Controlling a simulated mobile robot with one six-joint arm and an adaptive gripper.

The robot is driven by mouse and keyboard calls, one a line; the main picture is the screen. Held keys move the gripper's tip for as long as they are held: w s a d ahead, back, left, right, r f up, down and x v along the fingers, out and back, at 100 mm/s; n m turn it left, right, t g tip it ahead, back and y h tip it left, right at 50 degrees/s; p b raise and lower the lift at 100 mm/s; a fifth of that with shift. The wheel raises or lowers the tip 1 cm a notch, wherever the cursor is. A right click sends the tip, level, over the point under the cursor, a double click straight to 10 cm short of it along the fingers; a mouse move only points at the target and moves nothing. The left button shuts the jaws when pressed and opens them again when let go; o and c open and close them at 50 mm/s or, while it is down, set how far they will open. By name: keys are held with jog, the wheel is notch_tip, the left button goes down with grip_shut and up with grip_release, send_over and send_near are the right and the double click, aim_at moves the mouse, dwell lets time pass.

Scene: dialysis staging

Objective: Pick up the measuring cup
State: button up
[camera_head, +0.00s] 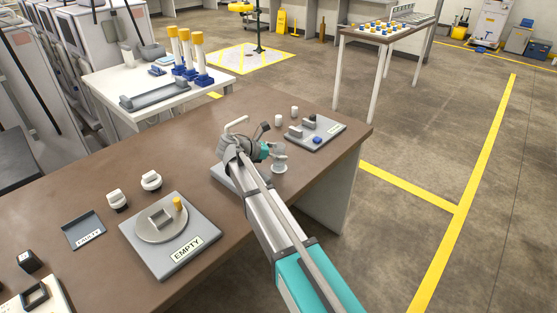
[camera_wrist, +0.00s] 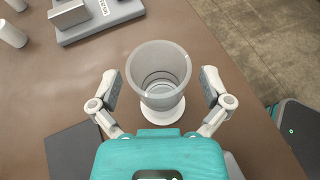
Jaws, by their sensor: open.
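The measuring cup (camera_wrist: 158,62) looks like a clear grey, round vessel with a wide open mouth and a white round foot. In the wrist view it stands upright on the brown table between the two fingers of my gripper (camera_wrist: 162,88). The fingers are spread, one on each side, with a visible gap to the cup wall. In the head view the cup (camera_head: 279,163) is small and partly covered by my gripper (camera_head: 272,151), near the table's right edge.
A grey tray (camera_head: 330,130) with small parts lies just beyond the cup. Small white cylinders (camera_head: 279,120) stand near it. A grey plate marked EMPTY (camera_head: 160,262) and a blue-grey tray (camera_head: 82,231) lie at the left. The brown table (camera_head: 85,180) ends close to the cup's right.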

aim_at(279, 144)
jog(key=c, duration=1.3)
jog(key=shift+o, duration=0.2)
jog(key=shift+r, duration=0.15)
notch_tip(279, 144, up, 3)
jog(key=p, duration=0.3)
jog(key=s+a+r+p, duration=0.1)
jog(key=s+r+p, duration=0.8)
jog(key=s, duration=0.4)
jog(key=shift+s+a+r+p, duration=0.35)
jog(key=shift+s+a+p, duration=0.05)
jog(key=shift+p, duration=0.1)
